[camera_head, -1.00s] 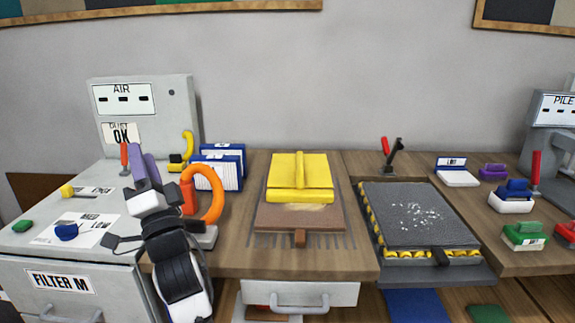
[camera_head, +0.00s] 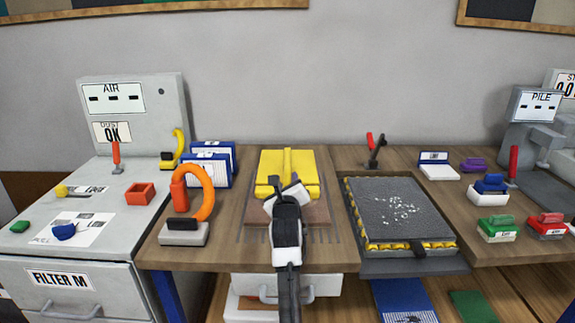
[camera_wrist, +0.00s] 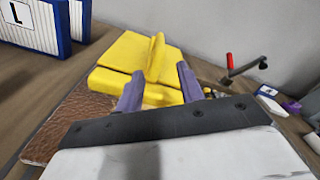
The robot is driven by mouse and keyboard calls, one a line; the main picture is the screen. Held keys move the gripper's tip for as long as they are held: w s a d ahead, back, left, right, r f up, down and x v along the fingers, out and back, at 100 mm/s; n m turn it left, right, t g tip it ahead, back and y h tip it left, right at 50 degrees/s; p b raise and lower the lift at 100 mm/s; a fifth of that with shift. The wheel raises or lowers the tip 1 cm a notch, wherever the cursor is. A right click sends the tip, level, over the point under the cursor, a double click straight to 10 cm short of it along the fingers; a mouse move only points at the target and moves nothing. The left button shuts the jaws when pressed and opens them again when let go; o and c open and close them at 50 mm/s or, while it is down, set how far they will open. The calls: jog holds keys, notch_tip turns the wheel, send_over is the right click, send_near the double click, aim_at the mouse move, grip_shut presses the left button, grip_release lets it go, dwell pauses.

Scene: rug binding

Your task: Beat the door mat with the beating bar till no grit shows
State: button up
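The door mat (camera_head: 395,207) looks like the dark grey mat with white grit scattered over its middle. It lies on a tray (camera_head: 415,265) edged with yellow rollers, right of centre. No part is labelled as the beating bar; a dark lever with a red grip (camera_head: 375,150) stands behind the mat, and it also shows in the wrist view (camera_wrist: 243,68). My gripper (camera_wrist: 158,88) has two purple fingers set apart, with nothing visibly held between them. It is in front of a yellow ridged block (camera_head: 287,168), left of the mat. My arm hides part of that block; contact cannot be told.
A brown board (camera_head: 318,212) lies under the yellow block. An orange hooked handle on a grey base (camera_head: 184,234) stands to the left, near blue-edged filters (camera_head: 207,168). Small coloured brushes (camera_head: 497,228) and the PILE machine (camera_head: 535,110) are on the right.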

aim_at(288, 169)
jog(key=w+p, duration=0.2)
jog(key=w, duration=0.8)
jog(key=shift+w, duration=0.15)
jog(key=shift+d+r, duration=0.1)
grip_shut()
